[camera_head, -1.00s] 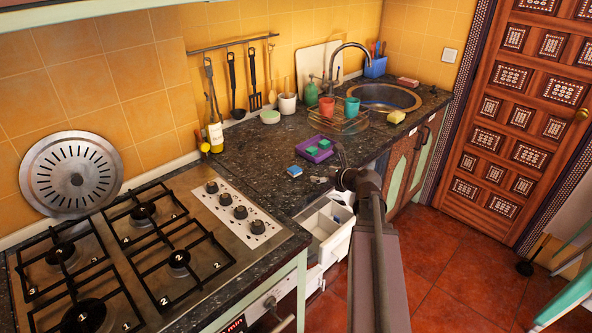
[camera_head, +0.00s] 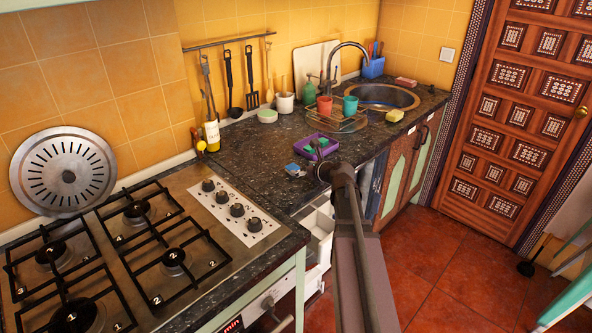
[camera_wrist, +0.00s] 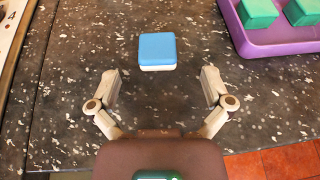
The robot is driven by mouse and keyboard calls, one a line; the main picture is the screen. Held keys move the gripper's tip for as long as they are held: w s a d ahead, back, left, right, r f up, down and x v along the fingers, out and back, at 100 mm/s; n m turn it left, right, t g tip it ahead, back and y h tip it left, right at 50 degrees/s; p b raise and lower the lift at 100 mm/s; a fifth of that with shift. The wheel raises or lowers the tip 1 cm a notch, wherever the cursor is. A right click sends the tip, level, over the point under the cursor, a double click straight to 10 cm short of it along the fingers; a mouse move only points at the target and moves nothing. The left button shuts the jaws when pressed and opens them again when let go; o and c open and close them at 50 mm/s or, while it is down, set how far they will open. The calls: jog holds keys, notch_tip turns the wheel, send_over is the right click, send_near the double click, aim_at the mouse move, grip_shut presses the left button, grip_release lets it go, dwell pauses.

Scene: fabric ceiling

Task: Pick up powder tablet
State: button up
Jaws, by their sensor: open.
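The powder tablet looks to be the small blue and white block (camera_wrist: 157,50) lying on the dark speckled counter in the wrist view. It also shows in the head view (camera_head: 291,170). My gripper (camera_wrist: 160,84) is open and empty. In the wrist view its two fingers stand apart to the left and right, and the block lies just ahead of the gap between them. In the head view my gripper (camera_head: 304,172) is near the block and partly hidden by my arm.
A purple tray (camera_head: 318,147) with green blocks stands close behind the block, at upper right in the wrist view (camera_wrist: 262,47). An open drawer (camera_head: 318,236) is below the counter edge. The gas stove (camera_head: 215,262) is at left. Cups and a sink (camera_head: 390,98) are farther back.

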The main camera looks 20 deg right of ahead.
jog(key=shift+b+x, duration=1)
jog(key=shift+x, duration=1.6)
jog(key=shift+a, duration=0.1)
jog(key=c, duration=1)
